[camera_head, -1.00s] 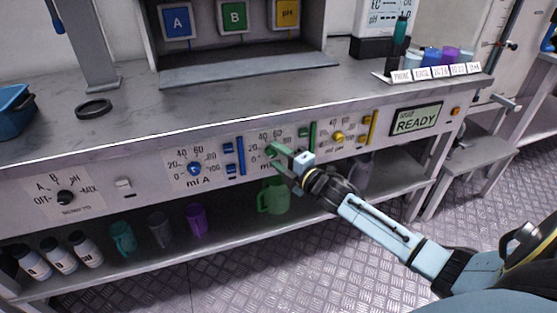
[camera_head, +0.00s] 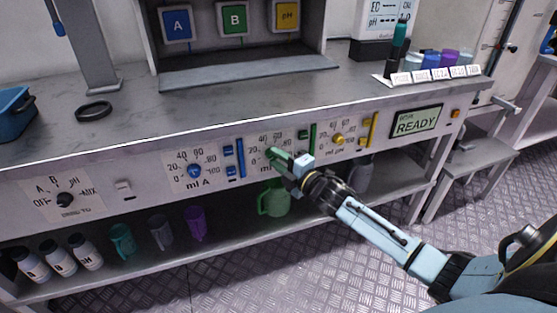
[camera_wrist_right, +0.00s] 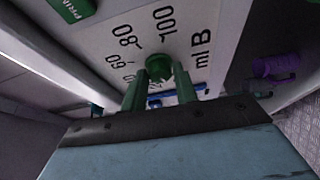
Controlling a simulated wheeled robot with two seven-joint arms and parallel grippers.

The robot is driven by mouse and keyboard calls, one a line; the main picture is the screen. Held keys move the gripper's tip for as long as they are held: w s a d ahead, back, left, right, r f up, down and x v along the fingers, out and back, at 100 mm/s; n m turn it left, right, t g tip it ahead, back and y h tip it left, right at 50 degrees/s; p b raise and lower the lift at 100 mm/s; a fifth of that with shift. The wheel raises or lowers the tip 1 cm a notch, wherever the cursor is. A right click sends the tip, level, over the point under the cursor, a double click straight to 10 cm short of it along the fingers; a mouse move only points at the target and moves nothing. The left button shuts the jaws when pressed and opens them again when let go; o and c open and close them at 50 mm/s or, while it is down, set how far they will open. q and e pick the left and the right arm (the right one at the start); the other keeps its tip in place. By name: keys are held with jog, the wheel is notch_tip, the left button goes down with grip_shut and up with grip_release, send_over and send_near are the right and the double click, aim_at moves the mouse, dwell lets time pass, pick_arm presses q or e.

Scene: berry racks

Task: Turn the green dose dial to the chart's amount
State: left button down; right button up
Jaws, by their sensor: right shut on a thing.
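The green dose dial (camera_wrist_right: 158,68) sits on the "ml B" scale plate of the panel. In the right wrist view it lies between the fingers of my right gripper (camera_head: 274,156), which is shut on it. The numbers 60, 80 and 100 show beside the dial; its pointer setting is hard to read. In the head view the gripper covers most of the dial and part of its scale. A white board (camera_head: 388,17) with EC and pH lines stands at the top right, cut off by the frame; I cannot tell whether it is the chart. My left gripper is out of view.
A blue dial (camera_head: 194,171) for ml A is left of the green one, a yellow dial (camera_head: 338,138) right of it. A display (camera_head: 416,120) reads READY. A green jug (camera_head: 273,200) stands on the shelf below the gripper. Green lever (camera_head: 313,137) is close by.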

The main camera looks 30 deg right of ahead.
jog(key=m+t, duration=0.1)
jog(key=m, duration=0.1)
jog(key=shift+f+m, duration=0.15)
jog(key=shift+m, duration=0.25)
jog(key=m, duration=0.2)
jog(key=m+t+h, duration=0.1)
jog(key=m, duration=0.1)
jog(key=shift+a+f+t+b, duration=0.1)
jog(key=shift+a+t+b, duration=0.05)
jog(key=shift+t+b, duration=0.2)
jog(key=shift+m, duration=0.6)
jog(key=m+t+h, duration=0.1)
jog(key=m, duration=0.2)
jog(key=shift+a+f+m+h, duration=0.1)
jog(key=shift+m+h, duration=0.2)
jog(key=shift+h, duration=0.1)
jog(key=m+h, duration=0.2)
jog(key=m, duration=0.1)
jog(key=shift+a+m+t, duration=0.1)
jog(key=shift+m+t, duration=0.15)
jog(key=shift+m, duration=0.05)
pick_arm(q)
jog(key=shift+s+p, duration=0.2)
jog(key=shift+p, duration=0.2)
pick_arm(e)
jog(key=shift+w+a+m+h, duration=0.1)
jog(key=shift+m+h, duration=0.65)
jog(key=shift+m, duration=0.9)
jog(key=shift+m+h, duration=0.75)
jog(key=shift+m, duration=0.9)
